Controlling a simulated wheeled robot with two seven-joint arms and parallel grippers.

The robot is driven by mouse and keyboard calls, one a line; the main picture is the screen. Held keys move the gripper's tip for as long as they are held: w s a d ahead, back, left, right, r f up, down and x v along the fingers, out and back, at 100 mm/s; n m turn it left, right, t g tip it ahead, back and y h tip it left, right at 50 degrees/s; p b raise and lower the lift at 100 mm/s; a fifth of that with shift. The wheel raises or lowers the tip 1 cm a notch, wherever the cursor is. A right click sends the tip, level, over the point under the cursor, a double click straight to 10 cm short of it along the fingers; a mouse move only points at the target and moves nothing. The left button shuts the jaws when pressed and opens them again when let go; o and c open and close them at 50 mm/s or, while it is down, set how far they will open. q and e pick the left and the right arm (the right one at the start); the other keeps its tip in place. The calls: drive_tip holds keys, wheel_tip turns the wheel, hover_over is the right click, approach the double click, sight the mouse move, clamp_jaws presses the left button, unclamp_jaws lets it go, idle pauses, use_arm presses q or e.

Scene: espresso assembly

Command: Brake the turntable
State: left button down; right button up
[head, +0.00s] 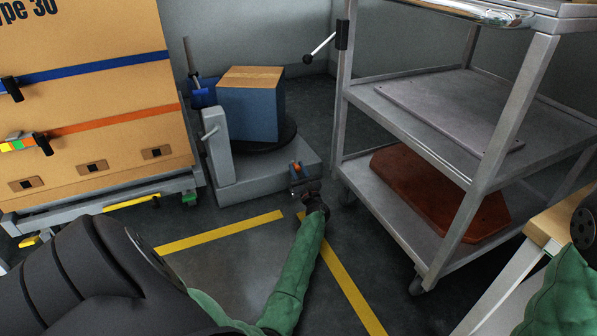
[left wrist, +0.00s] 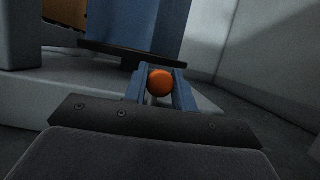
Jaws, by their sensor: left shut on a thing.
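The turntable is a grey base (head: 250,181) with a dark round plate (head: 287,137), on the floor left of the cart. A blue box with a tan top (head: 247,108) stands on the plate. My left gripper (head: 296,168) reaches the front right corner of the base. Its blue fingers are shut on an orange ball knob (left wrist: 160,83), seen between them in the left wrist view. The knob's stem and mount are hidden by the fingers. The plate also shows in the left wrist view (left wrist: 110,53), just behind the knob. My right gripper is out of view.
A grey shelf cart (head: 432,128) stands close to the right of my left arm, with a brown board (head: 430,187) on its bottom shelf. A large tan crate (head: 90,75) stands on the left. Yellow floor lines (head: 225,233) cross the open floor in front.

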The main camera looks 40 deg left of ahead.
use_arm(q)
drive_tip(key=shift+f, duration=0.1)
idle(0.4)
drive_tip(key=c, duration=1.1)
unclamp_jaws()
drive_tip(key=shift+s, duration=0.1)
drive_tip(key=shift+c, duration=0.2)
